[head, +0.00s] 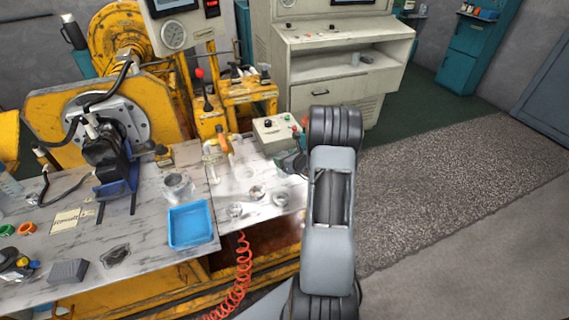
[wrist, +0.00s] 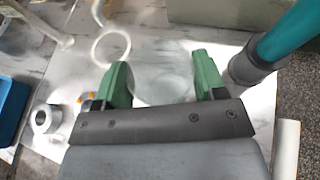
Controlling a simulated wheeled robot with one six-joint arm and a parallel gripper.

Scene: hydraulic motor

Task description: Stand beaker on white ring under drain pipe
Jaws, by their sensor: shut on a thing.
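In the wrist view, my gripper (wrist: 160,80) has its green fingers around a clear, faintly seen glass beaker (wrist: 160,88), held over the light tabletop. Its outline is hard to make out. The white ring (wrist: 110,46) lies on the table ahead and left of the beaker, apart from it. It shows faintly in the head view (head: 245,173). A pale drain pipe (wrist: 98,12) ends just beyond the ring; in the head view, the pipe (head: 209,152) stands at the back of the table. My arm hides most of the gripper and the beaker in the head view.
A blue tray (head: 190,223) lies to the left, with a clear glass vessel (head: 177,184) behind it. Metal rings (head: 235,210) lie near the front edge. A control box (head: 275,132) stands behind. A teal, dark-ended cylinder (wrist: 280,45) is close to my right finger.

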